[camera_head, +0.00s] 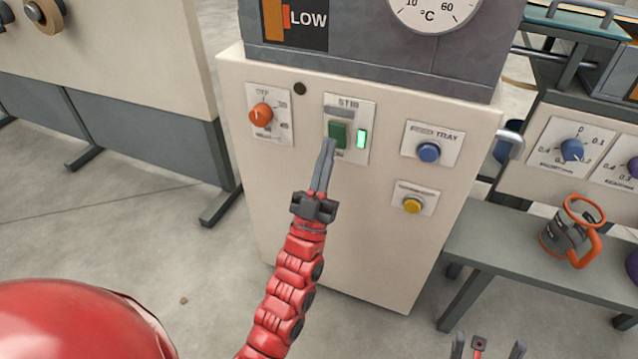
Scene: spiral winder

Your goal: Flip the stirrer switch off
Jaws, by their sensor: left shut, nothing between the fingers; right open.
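The stirrer switch (339,132) is a green rocker on a pale plate labelled "STIR", on the front of a cream cabinet (352,235). A green indicator light (362,140) beside it is lit. My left gripper (327,146) is shut and empty, its fingertips at the lower left edge of the switch. They cover part of the plate's lower lettering. I cannot tell whether they touch the switch. My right gripper (487,348) is open and empty at the bottom edge, well below and right of the switch.
An orange knob (261,115) sits left of the switch. A blue button (428,152) and a yellow button (412,205) are to its right. A grey bench (515,260) at right bears an orange-handled jug (572,233). Open floor lies left of the cabinet.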

